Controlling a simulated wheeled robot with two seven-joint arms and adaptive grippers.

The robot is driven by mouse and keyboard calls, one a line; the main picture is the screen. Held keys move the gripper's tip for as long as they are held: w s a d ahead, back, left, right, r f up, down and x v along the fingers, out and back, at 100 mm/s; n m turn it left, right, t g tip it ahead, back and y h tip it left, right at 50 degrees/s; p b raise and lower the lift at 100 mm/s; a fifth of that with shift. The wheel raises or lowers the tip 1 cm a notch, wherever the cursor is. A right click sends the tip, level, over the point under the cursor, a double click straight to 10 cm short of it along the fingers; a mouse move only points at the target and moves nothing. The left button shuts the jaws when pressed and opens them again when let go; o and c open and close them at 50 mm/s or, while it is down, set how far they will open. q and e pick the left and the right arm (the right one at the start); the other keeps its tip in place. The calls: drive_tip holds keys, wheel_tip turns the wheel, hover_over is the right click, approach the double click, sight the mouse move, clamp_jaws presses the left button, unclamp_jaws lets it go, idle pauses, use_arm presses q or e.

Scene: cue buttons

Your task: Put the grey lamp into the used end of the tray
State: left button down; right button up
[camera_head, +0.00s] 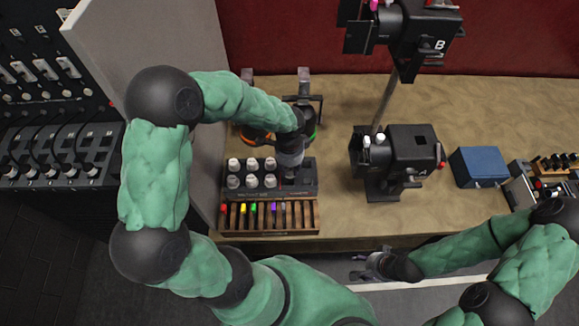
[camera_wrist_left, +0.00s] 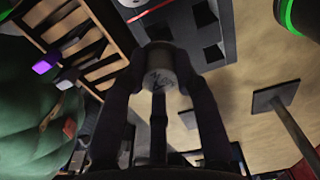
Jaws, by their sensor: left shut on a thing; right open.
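The grey lamp (camera_wrist_left: 160,66) is a short cylinder with a dark mark on its face, seen between my fingers in the left wrist view. My left gripper (camera_head: 290,172) is shut on it, over the right part of the dark tray (camera_head: 228,190). The tray has several pale lamps (camera_head: 252,181) standing in its left part. In the wrist view, empty square holes (camera_wrist_left: 213,52) show beside the held lamp. I cannot tell whether the lamp touches the tray. My right gripper (camera_head: 368,265) is open and empty, low in front of the table edge.
A wooden rack (camera_head: 311,217) with several coloured-tip pieces lies along the tray's front. A black device (camera_head: 408,150) on a stand and a blue box (camera_head: 478,166) are to the right. A grey panel (camera_head: 160,40) rises at the left. Bare table lies between tray and device.

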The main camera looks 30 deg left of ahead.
use_arm(q)
drive_tip(key=shift+f+b, duration=2.4)
drive_tip(key=shift+f, duration=0.7)
drive_tip(key=c, duration=0.9)
unclamp_jaws()
wheel_tip(320, 180, up, 12)
